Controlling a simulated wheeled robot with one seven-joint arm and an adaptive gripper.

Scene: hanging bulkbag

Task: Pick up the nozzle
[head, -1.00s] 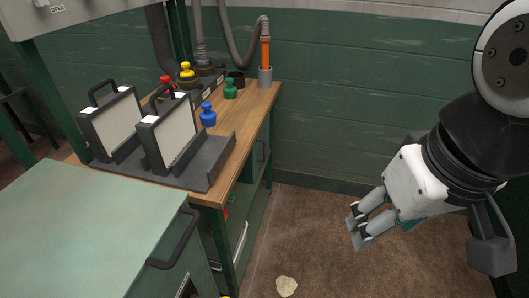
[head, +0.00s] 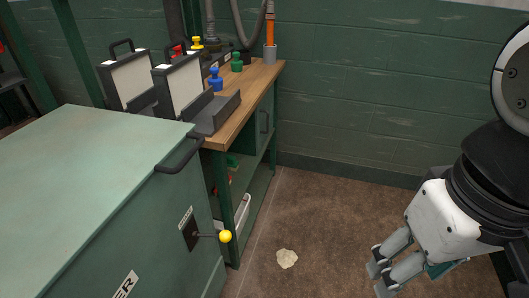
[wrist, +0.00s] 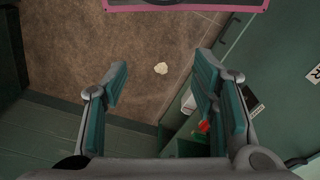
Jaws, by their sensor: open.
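The nozzle appears to be the orange wand (head: 270,30) with a grey hose, upright in a grey holder (head: 270,53) at the far end of the wooden bench (head: 243,100), by the green wall. Its top is cut off by the head view's upper edge. My gripper (head: 380,281) is at the lower right of the head view, over the floor, well apart from the wand. The wand is not in the wrist view.
A green cabinet (head: 90,170) with a yellow-knobbed lever (head: 225,236) fills the left front. Dark-framed panels (head: 181,85) and blue (head: 216,80) and green (head: 237,62) knobbed pieces stand on the bench. A pale lump (head: 287,259) lies on otherwise clear floor.

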